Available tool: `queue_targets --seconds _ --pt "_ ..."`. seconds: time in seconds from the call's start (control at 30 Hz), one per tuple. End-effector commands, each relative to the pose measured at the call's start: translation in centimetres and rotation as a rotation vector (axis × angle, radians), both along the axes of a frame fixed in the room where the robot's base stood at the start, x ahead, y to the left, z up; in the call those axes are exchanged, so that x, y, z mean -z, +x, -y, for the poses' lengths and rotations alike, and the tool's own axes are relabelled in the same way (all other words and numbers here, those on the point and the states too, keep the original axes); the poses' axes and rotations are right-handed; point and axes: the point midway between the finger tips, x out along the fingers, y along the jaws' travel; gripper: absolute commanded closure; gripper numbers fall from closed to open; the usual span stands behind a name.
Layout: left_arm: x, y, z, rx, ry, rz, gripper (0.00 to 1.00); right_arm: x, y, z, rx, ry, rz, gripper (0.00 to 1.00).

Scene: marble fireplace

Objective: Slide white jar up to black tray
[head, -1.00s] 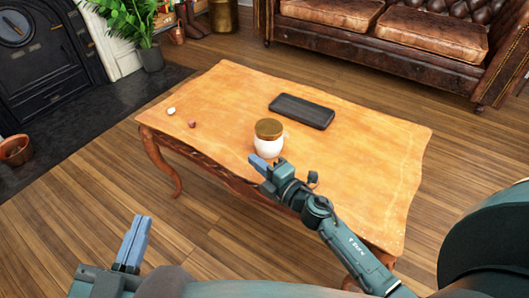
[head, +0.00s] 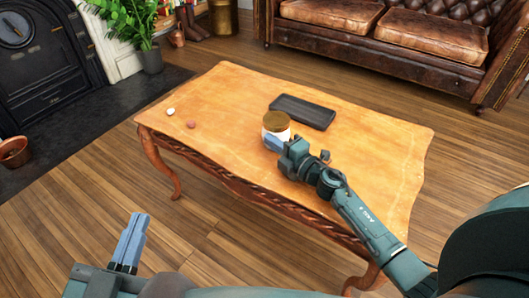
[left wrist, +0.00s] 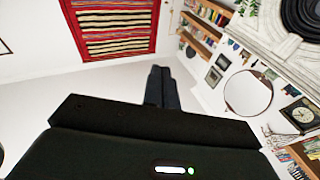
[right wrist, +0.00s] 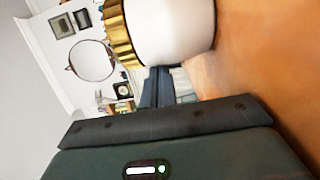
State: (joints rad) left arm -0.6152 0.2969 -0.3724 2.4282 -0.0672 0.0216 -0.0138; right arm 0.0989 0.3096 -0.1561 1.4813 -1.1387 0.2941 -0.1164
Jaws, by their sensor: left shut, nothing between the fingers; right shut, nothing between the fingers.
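The white jar (head: 268,134) with a gold-brown lid stands upright on the wooden table, just in front of the black tray (head: 302,111). From the head view I cannot tell whether jar and tray touch. My right gripper (head: 273,143) is shut at the jar's near side, low by its body, with nothing in its fingers. In the right wrist view the jar (right wrist: 175,28) fills the top, close beside the shut fingers (right wrist: 158,82); contact is unclear. My left gripper (head: 132,240) is shut and empty, off the table's near left side; its fingers (left wrist: 161,85) show in the left wrist view.
The wooden table (head: 370,160) is mostly clear. A small white object (head: 171,111) and a small reddish object (head: 192,125) lie at its left end. A leather sofa (head: 400,45) stands behind the table, and a plant (head: 125,30) stands at the back left.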

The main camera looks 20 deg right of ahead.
Motion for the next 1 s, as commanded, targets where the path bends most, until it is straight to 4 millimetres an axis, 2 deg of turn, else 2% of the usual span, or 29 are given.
queue_targets --seconds 0.03,0.1,0.3,0.53,1.0 --pt "0.4 0.0 0.0 0.002 -0.005 -0.003 1.0 0.1 1.1 1.4 0.004 -0.005 0.002 1.0" --pt "0.6 -0.1 0.1 0.007 -0.015 -0.005 1.0 0.2 2.3 3.0 0.003 -0.006 0.004 1.0" --pt "0.3 -0.2 0.3 0.021 -0.039 0.005 1.0 0.1 4.6 5.9 0.003 -0.002 0.002 1.0" --pt "-0.9 0.0 0.4 0.031 -0.043 0.039 1.0 0.0 4.9 6.4 0.001 0.0 0.001 1.0" --pt "-0.5 0.0 0.4 0.03 -0.04 0.031 1.0 0.0 4.9 6.3 0.001 0.0 0.001 1.0"
